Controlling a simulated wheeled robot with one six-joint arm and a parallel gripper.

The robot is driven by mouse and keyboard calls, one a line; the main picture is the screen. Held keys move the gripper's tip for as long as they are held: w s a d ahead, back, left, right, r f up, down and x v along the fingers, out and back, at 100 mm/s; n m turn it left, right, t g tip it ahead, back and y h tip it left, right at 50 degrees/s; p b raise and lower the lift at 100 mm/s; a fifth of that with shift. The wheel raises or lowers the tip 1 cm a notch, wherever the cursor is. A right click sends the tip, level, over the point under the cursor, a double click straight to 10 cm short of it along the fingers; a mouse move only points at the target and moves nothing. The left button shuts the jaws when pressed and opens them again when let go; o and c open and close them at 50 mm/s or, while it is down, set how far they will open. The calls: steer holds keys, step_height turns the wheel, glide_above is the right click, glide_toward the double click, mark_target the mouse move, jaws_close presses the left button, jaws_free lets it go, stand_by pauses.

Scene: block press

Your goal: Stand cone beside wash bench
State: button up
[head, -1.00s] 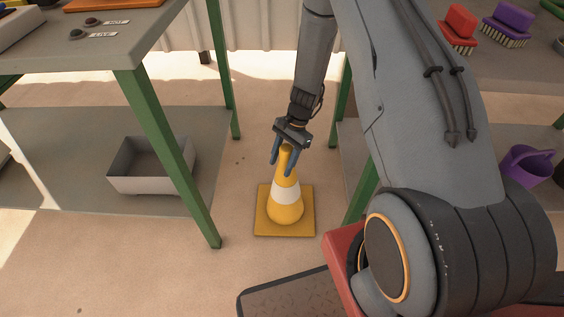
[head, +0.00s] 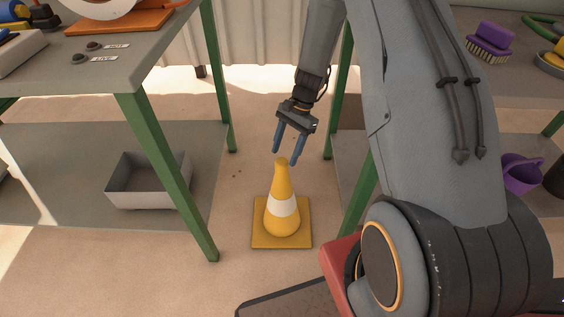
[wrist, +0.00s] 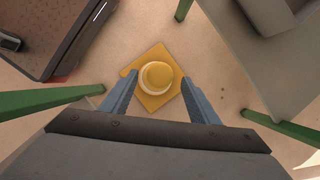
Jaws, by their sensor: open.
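A yellow cone (head: 283,205) with a white band and a square yellow base stands upright on the floor, between the legs of two green-legged benches. My gripper (head: 287,156) is open, with its two blue fingers just above the cone's tip and apart from it. In the wrist view the cone (wrist: 157,76) is seen from above, beyond and between the open fingertips (wrist: 158,84). I cannot tell from the pictures which bench is the wash bench.
The left bench (head: 150,62) has labelled buttons on top and a grey bin (head: 147,192) on its lower shelf. The right bench carries a purple brush (head: 489,42), with a purple bucket (head: 522,174) below. Bare floor surrounds the cone.

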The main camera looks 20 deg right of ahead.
steer(key=shift+v, duration=0.8)
steer(key=s+a+r+n+h, duration=0.1)
steer(key=s+a+r+n, duration=0.35)
steer(key=r, duration=0.45)
steer(key=s+a+r+n+h, duration=0.1)
steer(key=s+a+r+n, duration=0.3)
steer(key=r, duration=0.6)
steer(key=s+a+r+n+t, duration=0.1)
steer(key=s+a+r+n, duration=0.1)
steer(key=s+r, duration=0.3)
steer(key=s+a+r+n+t+h, duration=0.1)
steer(key=s+r+n, duration=0.4)
steer(key=s, duration=0.8)
steer(key=shift+a+r, duration=0.25)
steer(key=shift+a, duration=0.1)
steer(key=shift+n, duration=0.25)
